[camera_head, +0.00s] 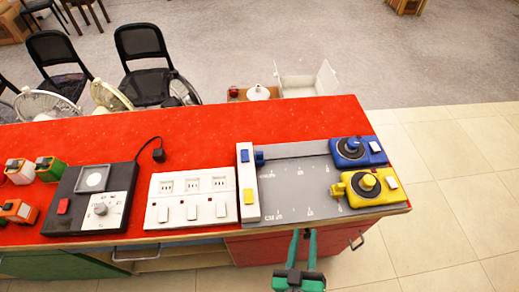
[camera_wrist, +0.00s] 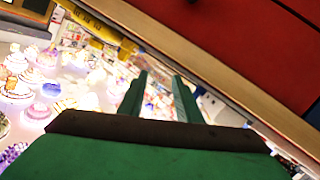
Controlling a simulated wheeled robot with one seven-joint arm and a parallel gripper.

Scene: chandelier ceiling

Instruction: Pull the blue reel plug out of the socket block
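The blue reel (camera_head: 351,152) sits at the back right of a grey panel (camera_head: 298,192) on the red table. Its blue plug (camera_head: 260,158) is at the panel's back left, against the right side of the white socket block (camera_head: 249,205). How deep the plug sits cannot be seen. A grey band runs between plug and reel. My gripper (camera_head: 305,236) is open and empty at the table's front edge, well in front of the plug. In the wrist view its green fingers (camera_wrist: 160,82) stand apart with nothing between them; neither plug nor block shows there.
A yellow reel (camera_head: 368,186) with a yellow plug (camera_head: 337,190) sits at the panel's front right. The table's wooden edge crosses the wrist view (camera_wrist: 215,68). Bare red tabletop lies behind the panel.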

